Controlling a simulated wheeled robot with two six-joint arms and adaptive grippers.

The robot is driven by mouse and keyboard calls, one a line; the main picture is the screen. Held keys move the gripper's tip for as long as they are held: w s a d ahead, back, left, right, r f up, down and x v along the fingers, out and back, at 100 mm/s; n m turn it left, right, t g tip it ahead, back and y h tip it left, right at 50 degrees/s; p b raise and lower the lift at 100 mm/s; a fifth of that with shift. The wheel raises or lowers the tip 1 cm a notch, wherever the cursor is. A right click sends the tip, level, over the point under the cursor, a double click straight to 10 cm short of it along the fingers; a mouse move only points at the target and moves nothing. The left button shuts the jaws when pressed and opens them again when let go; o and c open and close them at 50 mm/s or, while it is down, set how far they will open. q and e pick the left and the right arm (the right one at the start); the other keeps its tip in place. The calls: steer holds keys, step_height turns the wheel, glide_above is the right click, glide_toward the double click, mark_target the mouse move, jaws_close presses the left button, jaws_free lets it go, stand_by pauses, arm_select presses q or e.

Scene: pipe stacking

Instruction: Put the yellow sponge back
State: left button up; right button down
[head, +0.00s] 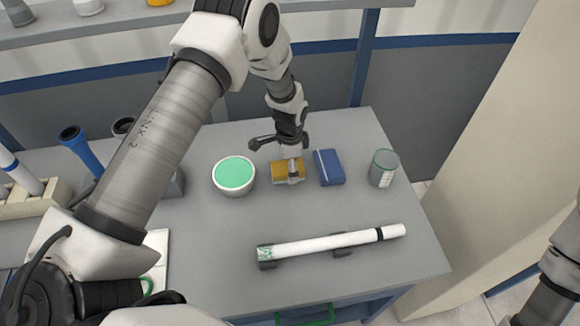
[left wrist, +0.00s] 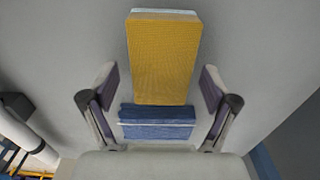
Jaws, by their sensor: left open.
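The yellow sponge (head: 280,171) lies on the grey table, left of the blue sponge (head: 330,167). My left gripper (head: 292,174) points down over the yellow sponge and partly hides it. In the left wrist view, my left gripper (left wrist: 157,88) is open. The yellow sponge (left wrist: 162,55) extends from beyond the fingertips to between them, with a pale layer at its far end. The blue sponge (left wrist: 156,122) appears between the fingers in that view. Neither sponge is gripped. My right gripper is out of view; only part of that arm shows at the right edge.
A white bowl with green contents (head: 235,174) stands left of the yellow sponge. A grey-green can (head: 383,168) stands right of the blue sponge. A white pipe (head: 330,242) lies on dark supports in front. A blue tube (head: 82,148) and a rack (head: 40,200) are at left.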

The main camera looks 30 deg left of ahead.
arm_select(q)
step_height(320, 180, up, 11)
steer(key=b, duration=0.2)
steer(key=shift+r, duration=0.2)
